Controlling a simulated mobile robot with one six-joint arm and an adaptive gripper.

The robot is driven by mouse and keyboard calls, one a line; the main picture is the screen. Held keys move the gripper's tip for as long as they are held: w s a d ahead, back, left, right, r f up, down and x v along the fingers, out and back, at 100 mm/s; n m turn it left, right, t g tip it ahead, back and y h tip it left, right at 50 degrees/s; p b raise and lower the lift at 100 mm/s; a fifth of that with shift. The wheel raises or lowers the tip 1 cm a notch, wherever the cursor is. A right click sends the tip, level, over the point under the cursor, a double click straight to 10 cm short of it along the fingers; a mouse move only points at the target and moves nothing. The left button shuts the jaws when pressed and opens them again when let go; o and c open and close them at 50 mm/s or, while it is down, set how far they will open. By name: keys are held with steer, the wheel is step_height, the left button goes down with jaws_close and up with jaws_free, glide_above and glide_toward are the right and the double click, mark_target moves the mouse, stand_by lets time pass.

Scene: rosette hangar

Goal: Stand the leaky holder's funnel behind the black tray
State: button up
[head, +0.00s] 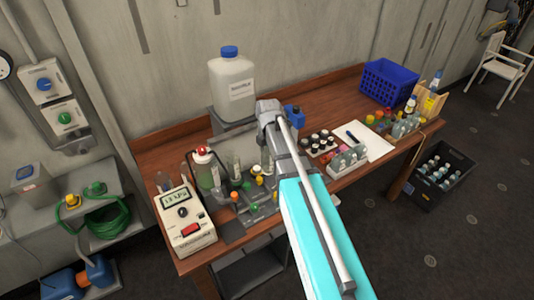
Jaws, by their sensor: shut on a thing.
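My arm reaches in from the lower right over the wooden bench (165,150), its grey wrist near the middle. My gripper's jaws are hidden behind the arm, and so is whatever they hold. A small blue piece shows just right of the wrist; I cannot tell whether it is a funnel. A dark tray (308,150) with several dark-capped vials lies right of the arm. Left of the arm, a grey rack area holds bottles and small yellow, orange and green pieces, partly covered by my arm. I cannot make out the leaky holder or its funnel.
A white jug (232,85) with a blue cap stands at the back. A beige meter (186,215) and a red-topped bottle (207,170) are at the left. A blue crate (388,82) sits at the far right. A black crate (433,195) is on the floor.

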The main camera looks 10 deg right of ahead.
steer(key=shift+f, duration=0.15)
step_height(320, 180, down, 11)
steer(key=b, duration=1.1)
